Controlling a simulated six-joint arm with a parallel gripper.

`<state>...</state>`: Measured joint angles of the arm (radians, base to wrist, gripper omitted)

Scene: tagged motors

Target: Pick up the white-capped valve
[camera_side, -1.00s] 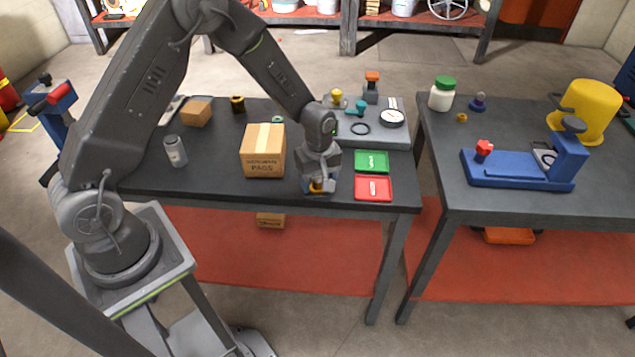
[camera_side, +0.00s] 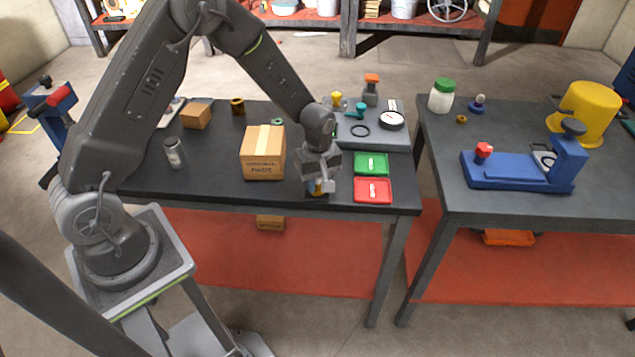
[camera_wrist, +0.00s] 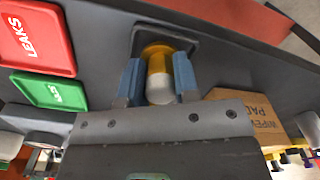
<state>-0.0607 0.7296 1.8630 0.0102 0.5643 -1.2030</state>
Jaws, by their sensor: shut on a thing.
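The white-capped valve (camera_wrist: 160,83) has a yellow body and a pale cap. In the wrist view it stands between the two blue fingers of my gripper (camera_wrist: 160,82), which are shut on it. In the side view my gripper (camera_side: 318,188) points down near the front edge of the dark table, right of the cardboard box. There the fingers hide most of the valve, and only a little yellow shows. I cannot tell whether the valve's base touches the table.
A cardboard box (camera_side: 263,153) stands just left of my gripper. A red tray (camera_side: 373,190) and a green tray (camera_side: 371,163) lie to the right. A grey platform (camera_side: 385,136) behind carries a gauge (camera_side: 391,120) and several fittings. The table's front edge is close.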

